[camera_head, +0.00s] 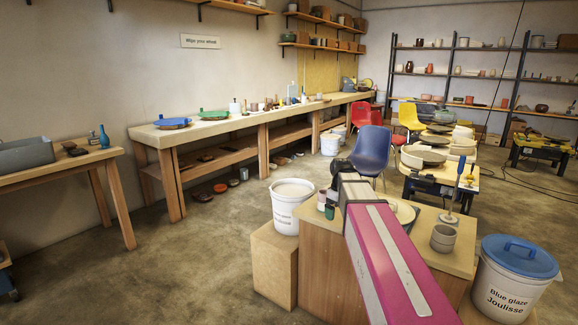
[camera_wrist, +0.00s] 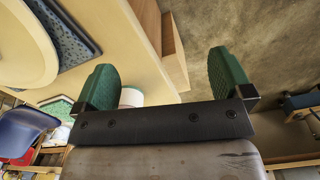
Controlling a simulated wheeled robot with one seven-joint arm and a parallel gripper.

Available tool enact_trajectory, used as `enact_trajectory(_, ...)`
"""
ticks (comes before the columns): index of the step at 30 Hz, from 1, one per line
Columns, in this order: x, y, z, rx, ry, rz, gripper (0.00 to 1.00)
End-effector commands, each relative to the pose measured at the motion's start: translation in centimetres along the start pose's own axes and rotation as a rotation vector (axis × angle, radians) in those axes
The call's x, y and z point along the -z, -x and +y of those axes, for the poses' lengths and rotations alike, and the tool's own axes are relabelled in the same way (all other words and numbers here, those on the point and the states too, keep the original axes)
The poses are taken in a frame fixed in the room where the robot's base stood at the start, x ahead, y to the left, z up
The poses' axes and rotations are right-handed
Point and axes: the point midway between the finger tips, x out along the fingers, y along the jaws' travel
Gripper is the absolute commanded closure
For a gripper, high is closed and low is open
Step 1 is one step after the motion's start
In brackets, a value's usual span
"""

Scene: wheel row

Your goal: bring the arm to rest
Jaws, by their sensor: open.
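My arm reaches forward from the bottom of the head view, over the near wooden table (camera_head: 455,262). My gripper shows in the wrist view (camera_wrist: 162,85) with its two green fingers wide apart and nothing between them. A pale tabletop and the floor show beyond the fingers. In the head view the gripper's fingertips are mostly hidden, so I cannot tell how far they are from the tabletop.
A white bucket (camera_head: 292,190) stands on a wooden box (camera_head: 272,262) left of the table. A blue-lidded bucket (camera_head: 515,285) stands to its right. A grey cup (camera_head: 443,238) is on the tabletop right of my arm. A blue chair (camera_head: 371,147) is behind.

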Motion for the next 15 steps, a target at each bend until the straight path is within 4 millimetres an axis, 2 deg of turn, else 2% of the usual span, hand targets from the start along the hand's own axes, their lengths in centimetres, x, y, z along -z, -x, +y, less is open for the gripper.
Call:
enact_trajectory(6,-2.9,-5.6,-2.6,0.001,-0.159,-0.002,0.03)
enact_trajectory(15,-7.0,-12.5,-6.3,0.001,-0.395,-0.001,0.03)
